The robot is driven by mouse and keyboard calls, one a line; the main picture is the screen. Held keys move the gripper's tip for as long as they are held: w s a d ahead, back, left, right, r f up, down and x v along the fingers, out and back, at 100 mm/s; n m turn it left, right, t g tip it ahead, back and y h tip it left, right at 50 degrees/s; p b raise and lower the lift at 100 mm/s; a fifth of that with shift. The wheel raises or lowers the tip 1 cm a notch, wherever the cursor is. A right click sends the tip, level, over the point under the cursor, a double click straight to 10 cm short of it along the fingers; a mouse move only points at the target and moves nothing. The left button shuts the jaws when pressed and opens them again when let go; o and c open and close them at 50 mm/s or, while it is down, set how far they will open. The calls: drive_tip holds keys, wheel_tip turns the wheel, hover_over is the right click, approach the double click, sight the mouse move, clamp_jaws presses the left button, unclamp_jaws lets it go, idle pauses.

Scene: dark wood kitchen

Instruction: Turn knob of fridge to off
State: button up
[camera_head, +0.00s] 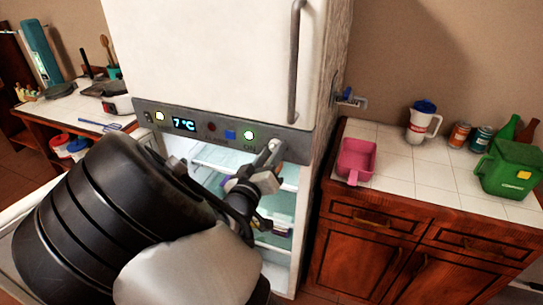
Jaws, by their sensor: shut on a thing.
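The white fridge (215,50) stands in the middle. Its grey control panel (186,133) runs between the closed upper door and the open lower compartment (210,156). The panel has a display (184,125) reading 7°C, a blue button (230,135) and a lit green light (249,135). My gripper (272,150) is at the panel's right part, just right of the green light. It is shut on what appears to be the knob, which is mostly hidden by the fingers. The knob's setting cannot be read.
The lower door (18,208) stands open at left, behind my arm. A vertical handle (296,60) is on the upper door. At right, a tiled counter (400,160) holds a pink container (356,158), a jug (422,120), cans and a green bin (510,170).

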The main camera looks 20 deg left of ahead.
drive_tip(key=n+b, duration=1.4)
drive_tip(key=n, duration=0.7)
drive_tip(key=shift+r, duration=0.2)
drive_tip(key=n+p, duration=0.2)
drive_tip(key=n, duration=0.3)
drive_tip(key=shift+n, duration=0.3)
drive_tip(key=shift+n+p, duration=1.15)
drive_tip(key=shift+n, duration=0.35)
drive_tip(key=shift+f, duration=0.1)
